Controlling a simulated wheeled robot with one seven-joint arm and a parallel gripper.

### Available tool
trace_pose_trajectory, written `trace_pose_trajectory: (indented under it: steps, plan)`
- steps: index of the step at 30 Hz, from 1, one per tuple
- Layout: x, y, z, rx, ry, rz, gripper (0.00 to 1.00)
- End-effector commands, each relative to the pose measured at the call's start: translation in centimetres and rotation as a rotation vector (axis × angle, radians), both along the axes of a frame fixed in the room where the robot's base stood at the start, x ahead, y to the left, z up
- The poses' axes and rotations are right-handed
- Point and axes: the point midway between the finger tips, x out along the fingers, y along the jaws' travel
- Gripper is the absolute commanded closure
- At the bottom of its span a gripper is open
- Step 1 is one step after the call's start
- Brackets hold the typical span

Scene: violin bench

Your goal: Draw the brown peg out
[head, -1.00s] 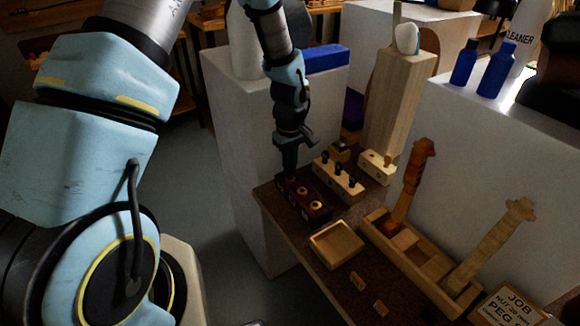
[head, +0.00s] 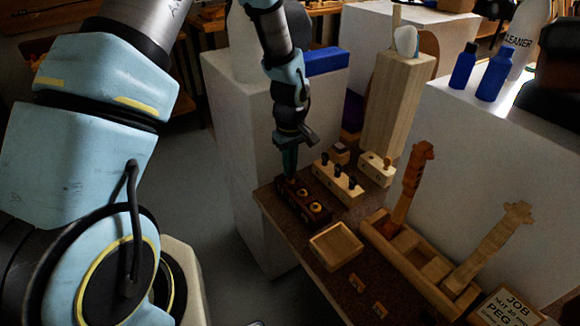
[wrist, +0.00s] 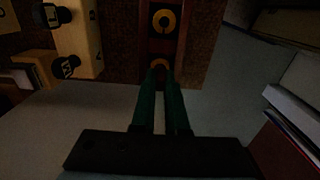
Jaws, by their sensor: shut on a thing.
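A dark red-brown block (head: 305,206) stands near the left edge of the brown bench, with yellow-ringed sockets in a row along its top. My gripper (head: 289,174) points down over the block's far-left end, at the last socket of the row. Its green fingers are shut on a thin piece there, which I take for the brown peg; the fingers hide most of it. In the wrist view my gripper (wrist: 160,82) covers part of that end socket, and the dark block (wrist: 176,45) runs upward from it. I cannot tell how deep the peg sits.
A light wood block (head: 338,183) with several black-topped pegs stands close to the right of the dark block. A shallow wooden tray (head: 336,244) lies in front. A long wooden box (head: 410,258) holding violin necks is at the right. A white block (head: 240,165) stands behind.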

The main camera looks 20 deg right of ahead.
Motion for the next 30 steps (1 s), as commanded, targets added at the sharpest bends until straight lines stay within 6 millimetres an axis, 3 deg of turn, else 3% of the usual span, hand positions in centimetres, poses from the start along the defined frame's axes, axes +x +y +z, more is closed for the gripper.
trace_pose_trajectory:
  steps: [19, 30]
  plan:
    - [0.0, 0.0, 0.4, 0.000, 0.000, 0.000, 1.00]
    - [0.0, 0.0, 1.8, 0.000, -0.001, -0.001, 1.00]
